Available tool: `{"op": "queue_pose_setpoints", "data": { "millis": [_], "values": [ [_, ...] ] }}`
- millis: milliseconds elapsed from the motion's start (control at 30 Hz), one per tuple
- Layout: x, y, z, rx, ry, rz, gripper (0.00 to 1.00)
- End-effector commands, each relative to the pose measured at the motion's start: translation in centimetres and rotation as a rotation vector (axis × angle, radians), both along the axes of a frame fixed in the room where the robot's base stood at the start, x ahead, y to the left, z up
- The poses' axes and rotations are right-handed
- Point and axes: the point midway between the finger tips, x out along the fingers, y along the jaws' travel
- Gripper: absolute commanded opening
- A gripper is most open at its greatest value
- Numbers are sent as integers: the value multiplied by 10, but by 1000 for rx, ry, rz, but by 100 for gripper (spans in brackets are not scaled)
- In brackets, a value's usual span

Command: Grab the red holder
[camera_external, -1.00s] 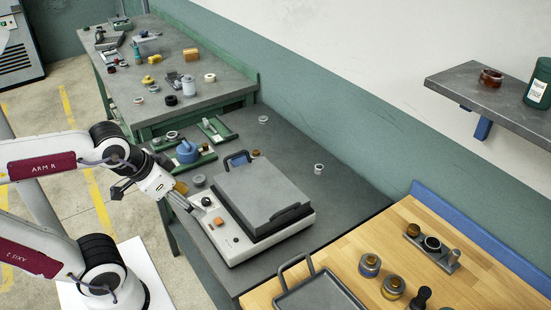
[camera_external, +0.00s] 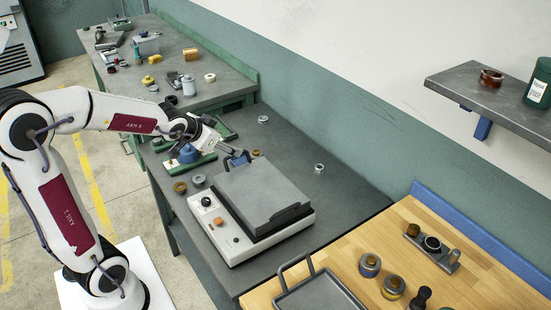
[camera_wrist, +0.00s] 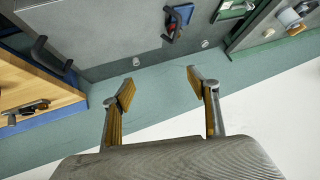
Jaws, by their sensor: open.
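My gripper (camera_external: 234,152) is open and empty above the back of the grey bench, close to the blue handle (camera_external: 238,161) of the grey press-like machine. In the wrist view its two fingers (camera_wrist: 158,88) are wide apart, with only the green wall between them. A small reddish-brown round piece (camera_external: 256,153) is just behind the blue handle. It appears as a red piece (camera_wrist: 171,29) beside the blue handle (camera_wrist: 182,14), beyond the fingertips. Another reddish-brown ring (camera_external: 491,77) sits on the wall shelf. I cannot tell which of these is the red holder.
The machine (camera_external: 262,195) fills the middle of the grey bench. The wooden table (camera_external: 335,255) holds a grey pan and several jars.

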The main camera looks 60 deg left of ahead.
Motion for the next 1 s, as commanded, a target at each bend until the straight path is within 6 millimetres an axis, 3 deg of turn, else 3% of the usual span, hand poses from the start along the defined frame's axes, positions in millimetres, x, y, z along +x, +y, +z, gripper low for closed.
{"op": "queue_pose_setpoints", "data": {
  "millis": [500, 1000],
  "values": [
    [63, 93, -47, 52, -101, -3, 59],
    [91, 165, -108, 48, -207, -35, 59]
  ]
}}
